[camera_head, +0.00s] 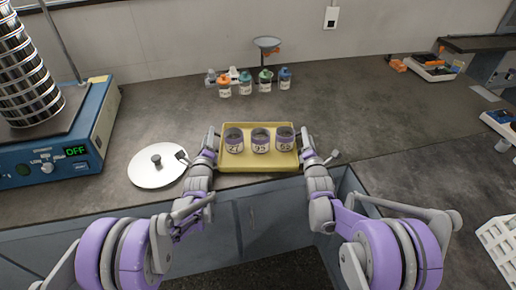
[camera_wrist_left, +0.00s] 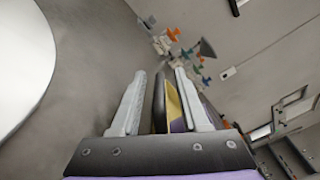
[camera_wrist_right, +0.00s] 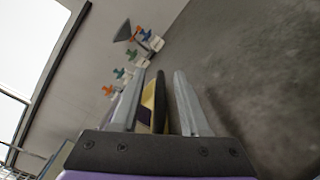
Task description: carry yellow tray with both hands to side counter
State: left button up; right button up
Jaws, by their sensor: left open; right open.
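The yellow tray (camera_head: 258,160) sits on the counter near its front edge and holds three jars with dark contents, a left jar (camera_head: 234,139), a middle jar (camera_head: 260,140) and a right jar (camera_head: 285,138). My left gripper (camera_head: 213,140) is at the tray's left side, open, with the dark handle (camera_wrist_left: 159,103) between its fingers. My right gripper (camera_head: 305,140) is at the tray's right side, open, with the other dark handle (camera_wrist_right: 160,102) between its fingers. In both wrist views a strip of yellow tray shows beside the handle. Contact with the fingers cannot be told.
A sieve shaker (camera_head: 50,150) with a sieve stack (camera_head: 25,75) stands at the left. Several small bottles (camera_head: 265,82) and a funnel stand (camera_head: 267,45) are behind the tray. A white rack (camera_head: 498,245) is at the lower right.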

pick_arm(q)
jog(key=s, duration=1.1)
jog(key=shift+d, duration=0.1)
jog(key=shift+s, duration=0.5)
pick_arm(e)
jog(key=shift+s, duration=0.2)
jog(key=s, duration=1.1)
jog(key=shift+s, duration=0.35)
jog(key=shift+d, duration=0.1)
